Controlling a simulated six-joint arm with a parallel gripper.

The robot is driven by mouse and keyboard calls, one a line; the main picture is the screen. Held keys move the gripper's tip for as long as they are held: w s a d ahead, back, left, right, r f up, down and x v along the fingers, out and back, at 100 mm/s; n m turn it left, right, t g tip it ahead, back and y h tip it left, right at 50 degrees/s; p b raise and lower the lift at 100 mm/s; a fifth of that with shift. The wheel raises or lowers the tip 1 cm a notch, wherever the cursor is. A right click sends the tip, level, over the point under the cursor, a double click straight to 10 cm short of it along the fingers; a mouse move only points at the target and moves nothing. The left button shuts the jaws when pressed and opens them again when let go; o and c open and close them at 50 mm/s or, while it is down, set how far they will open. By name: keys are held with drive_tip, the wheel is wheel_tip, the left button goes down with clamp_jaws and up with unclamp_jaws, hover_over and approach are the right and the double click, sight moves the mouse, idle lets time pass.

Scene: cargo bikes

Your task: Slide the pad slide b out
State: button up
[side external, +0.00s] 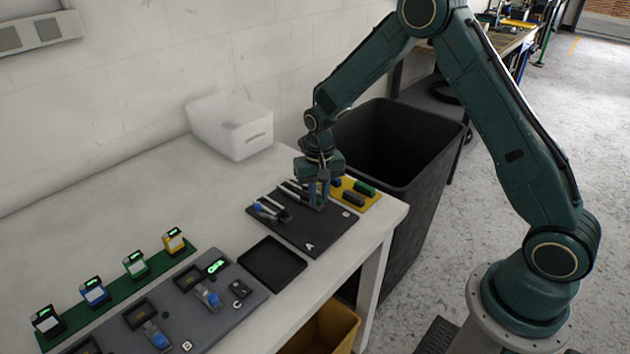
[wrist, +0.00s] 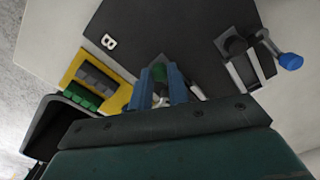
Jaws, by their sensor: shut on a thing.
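A dark fixture board (side external: 290,235) marked A and B lies near the table's right end; it fills the top of the wrist view (wrist: 165,30). My gripper (side external: 318,201) is down at the B side of this board.
A yellow tray (side external: 374,201) with green and dark pads stands close to the right of my gripper. A black bin (side external: 425,165) is beyond the table edge. An empty black tray (side external: 272,264) and a grey fixture panel (side external: 240,303) lie at front left. A white bin (side external: 225,130) stands behind.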

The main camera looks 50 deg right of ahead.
drive_tip(key=shift+s, duration=2.65)
drive_tip(key=o, duration=0.7)
drive_tip(key=shift+s+r, duration=0.1)
drive_tip(key=shift+r, duration=2.15)
wheel_tip(320, 180, up, 3)
